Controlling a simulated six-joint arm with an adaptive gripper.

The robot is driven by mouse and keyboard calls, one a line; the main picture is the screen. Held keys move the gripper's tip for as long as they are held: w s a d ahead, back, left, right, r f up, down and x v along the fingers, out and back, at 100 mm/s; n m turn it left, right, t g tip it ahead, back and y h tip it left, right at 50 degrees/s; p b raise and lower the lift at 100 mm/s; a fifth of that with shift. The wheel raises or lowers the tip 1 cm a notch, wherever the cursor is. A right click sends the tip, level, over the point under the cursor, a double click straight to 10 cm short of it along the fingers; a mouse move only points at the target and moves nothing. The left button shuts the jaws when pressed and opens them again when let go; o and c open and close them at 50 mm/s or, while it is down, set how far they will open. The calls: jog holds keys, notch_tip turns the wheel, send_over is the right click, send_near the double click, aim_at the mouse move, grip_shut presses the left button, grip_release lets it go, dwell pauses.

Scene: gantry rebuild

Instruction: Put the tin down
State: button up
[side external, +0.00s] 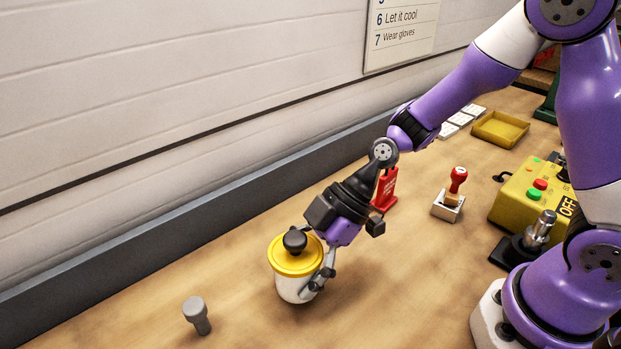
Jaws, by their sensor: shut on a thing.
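The tin (292,287) is a white round canister with a yellow lid and a black knob on top. It stands about upright at the lower middle of the side external view. My gripper (318,272) reaches down to it from the upper right and is shut on it. One finger shows on the tin's right side; the other is mostly hidden behind the lid. I cannot tell whether the tin's base touches the table or is slightly above it.
A grey peg (197,315) stands left of the tin on the wooden table (400,290). A red-handled stamp (453,187), a red sign (386,190), a yellow button box (530,195) and a yellow tray (499,129) are to the right. The table in front is clear.

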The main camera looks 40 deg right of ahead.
jog(key=shift+f, duration=0.9)
jog(key=shift+f, duration=0.1)
jog(key=o, duration=1.3)
